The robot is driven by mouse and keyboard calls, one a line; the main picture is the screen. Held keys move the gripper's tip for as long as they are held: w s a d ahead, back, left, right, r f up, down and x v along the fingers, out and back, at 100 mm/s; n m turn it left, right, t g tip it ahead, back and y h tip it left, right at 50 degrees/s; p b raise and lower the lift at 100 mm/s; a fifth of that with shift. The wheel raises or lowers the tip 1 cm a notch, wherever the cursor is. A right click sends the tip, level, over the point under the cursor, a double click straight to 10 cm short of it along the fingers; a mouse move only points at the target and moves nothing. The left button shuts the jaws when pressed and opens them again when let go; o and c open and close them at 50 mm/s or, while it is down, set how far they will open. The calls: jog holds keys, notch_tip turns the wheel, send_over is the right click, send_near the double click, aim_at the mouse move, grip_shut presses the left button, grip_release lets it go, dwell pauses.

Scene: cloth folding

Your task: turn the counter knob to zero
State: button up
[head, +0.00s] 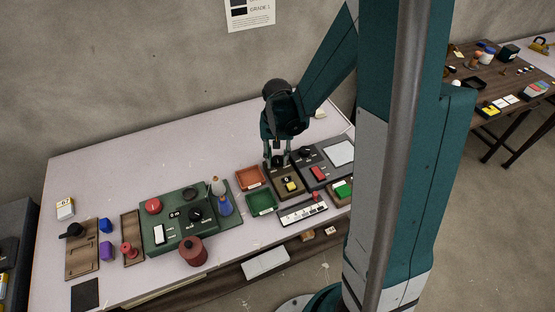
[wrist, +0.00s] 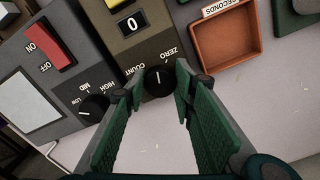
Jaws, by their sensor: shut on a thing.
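The counter (head: 291,187) is an olive-brown box with a yellow button and a small display, on the table below my gripper (head: 277,162). In the wrist view the counter (wrist: 140,45) shows upside down, its display reading 0. Its black counter knob (wrist: 158,79) has a white pointer line, near upside-down labels COUNT and ZERO. The line runs nearly straight up the picture, seemingly between the two labels; I cannot tell exactly which it marks. My gripper's green fingers (wrist: 160,88) are shut on the knob, one at each side. In the head view the fingers hide most of the knob.
A grey box with a red ON/OFF switch (wrist: 51,47) and a LOW/MID/HIGH knob (wrist: 94,106) stands close beside the counter. An orange SECONDS tray (wrist: 259,55) lies on the other side.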

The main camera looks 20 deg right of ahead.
aim_at(277, 160)
jog(key=m, duration=0.5)
jog(key=shift+b, duration=0.35)
jog(key=o, duration=0.9)
jog(key=shift+r, duration=0.2)
jog(key=shift+r, duration=5.85)
jog(key=shift+a, duration=0.1)
